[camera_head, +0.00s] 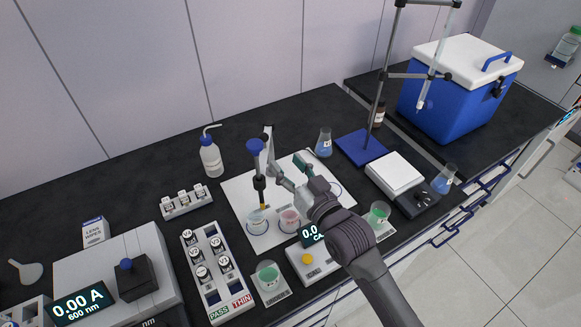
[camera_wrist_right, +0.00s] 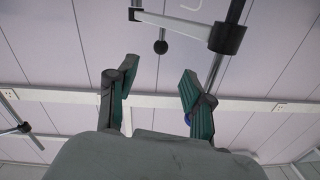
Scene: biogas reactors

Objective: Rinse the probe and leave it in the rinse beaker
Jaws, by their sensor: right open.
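The probe (camera_head: 260,185) has a blue cap, a dark body and a yellowish lower end. It stands upright, its lower end over or in a pale beaker (camera_head: 257,222) on a white mat (camera_head: 237,190); I cannot tell how deep. A beaker with pink contents (camera_head: 290,220) stands just to its right. The labels are too small to read, so I cannot tell which is the rinse beaker. My right gripper (camera_head: 277,172) is just right of the probe, open and apparently empty. Its two spread fingers show in the right wrist view (camera_wrist_right: 155,92). My left gripper is out of view.
A grey post (camera_head: 268,138) rises behind the probe. A wash bottle (camera_head: 210,155) stands behind left, and a vial rack (camera_head: 213,265) front left. A flask (camera_head: 324,143) and a blue-based stand (camera_head: 361,147) are behind right. A balance (camera_head: 395,175) is at right.

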